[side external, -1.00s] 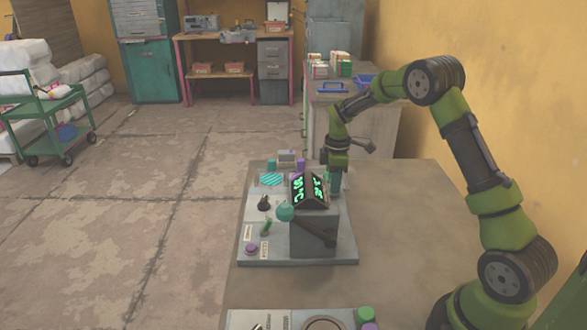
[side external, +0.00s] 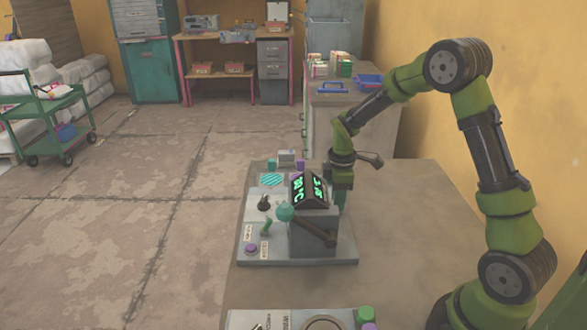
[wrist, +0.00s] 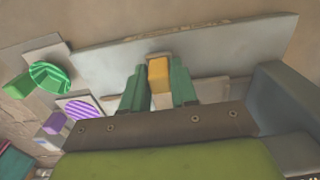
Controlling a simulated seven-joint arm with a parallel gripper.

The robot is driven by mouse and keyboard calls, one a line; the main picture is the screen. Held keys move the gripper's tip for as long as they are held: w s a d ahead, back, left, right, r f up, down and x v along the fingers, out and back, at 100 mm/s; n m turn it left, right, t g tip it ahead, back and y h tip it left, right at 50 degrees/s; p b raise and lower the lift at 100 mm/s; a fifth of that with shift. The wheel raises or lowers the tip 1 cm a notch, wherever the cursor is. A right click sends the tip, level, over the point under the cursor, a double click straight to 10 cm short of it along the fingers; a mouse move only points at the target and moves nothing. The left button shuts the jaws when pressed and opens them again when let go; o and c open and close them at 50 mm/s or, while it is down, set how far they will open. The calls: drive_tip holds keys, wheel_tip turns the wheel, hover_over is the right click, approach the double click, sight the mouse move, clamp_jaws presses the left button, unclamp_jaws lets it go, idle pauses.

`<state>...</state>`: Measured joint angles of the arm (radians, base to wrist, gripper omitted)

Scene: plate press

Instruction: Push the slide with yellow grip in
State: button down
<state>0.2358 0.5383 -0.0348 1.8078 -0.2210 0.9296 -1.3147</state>
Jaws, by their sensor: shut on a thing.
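The yellow grip (wrist: 159,74) of the slide shows in the wrist view as a small upright block. My gripper (wrist: 158,88) has its two green fingers on either side of it, shut on it. In the side view my gripper (side external: 341,192) points down at the far right edge of the grey press plate (side external: 275,248), behind the grey press block (side external: 309,235). The yellow grip is hidden there. How far in the slide sits cannot be told.
A dark box with green glowing signs (side external: 309,190) tops the press block. A teal knob (side external: 285,211), a black knob (side external: 264,203) and a purple button (side external: 251,249) are on the plate. The bench top (side external: 405,235) to the right is clear.

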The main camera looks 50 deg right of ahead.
drive_tip(key=c, duration=1)
unclamp_jaws()
drive_tip(key=shift+o, duration=0.2)
drive_tip(key=shift+r, duration=0.1)
wheel_tip(320, 180, up, 17)
